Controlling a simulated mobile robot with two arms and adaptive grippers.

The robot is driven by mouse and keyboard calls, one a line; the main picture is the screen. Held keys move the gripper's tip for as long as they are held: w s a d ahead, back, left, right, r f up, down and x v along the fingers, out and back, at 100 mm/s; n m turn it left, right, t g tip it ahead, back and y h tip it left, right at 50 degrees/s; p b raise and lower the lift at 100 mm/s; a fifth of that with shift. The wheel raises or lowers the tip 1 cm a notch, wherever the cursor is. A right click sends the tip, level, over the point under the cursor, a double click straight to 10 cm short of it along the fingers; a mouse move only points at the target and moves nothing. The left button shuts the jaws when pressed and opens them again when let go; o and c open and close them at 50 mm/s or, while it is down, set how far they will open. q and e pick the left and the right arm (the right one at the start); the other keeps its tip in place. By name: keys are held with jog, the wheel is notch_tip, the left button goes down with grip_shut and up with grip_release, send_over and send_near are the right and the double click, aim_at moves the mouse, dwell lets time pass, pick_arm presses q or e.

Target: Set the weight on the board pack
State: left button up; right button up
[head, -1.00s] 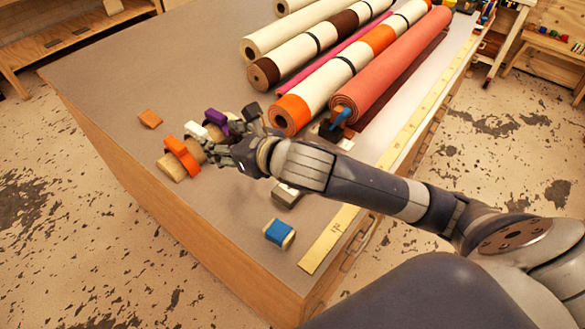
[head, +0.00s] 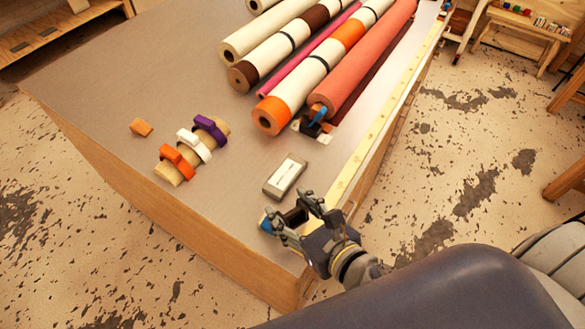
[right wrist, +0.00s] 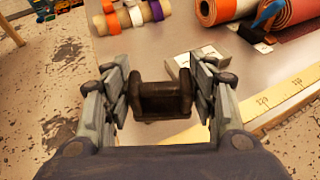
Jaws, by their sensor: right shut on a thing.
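My right gripper (head: 305,208) is shut on a dark, U-shaped block, the weight (right wrist: 163,98), near the table's front right corner. The weight sits between the two fingers in the right wrist view. A grey block with a pale label on top (head: 285,176) lies on the table behind the gripper. I cannot tell for sure which of these two is the board pack. My left gripper is not in view.
Rolls (head: 335,60) lie across the back of the table, with a blue-handled tool (head: 315,118) at their ends. Orange, white and purple bands (head: 193,147) sit around a tan roll at left, near an orange block (head: 141,127). A yellow ruler (head: 382,122) runs along the right edge.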

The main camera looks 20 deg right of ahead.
jog(key=w+d+b, duration=0.1)
jog(key=w, duration=0.4)
jog(key=w+d+b, duration=0.1)
jog(key=w, duration=0.4)
jog(key=w+d+f+b, duration=0.1)
jog(key=w, duration=0.4)
jog(key=shift+w+d+f, duration=0.1)
jog(key=shift+w+d, duration=0.05)
jog(key=shift+d, duration=0.15)
jog(key=shift+w+f, duration=0.1)
jog(key=shift+w, duration=0.05)
jog(key=shift+f, duration=1.7)
jog(key=shift+f, duration=0.15)
jog(key=o, duration=1.4)
jog(key=shift+f, duration=0.1)
jog(key=shift+o, duration=0.7)
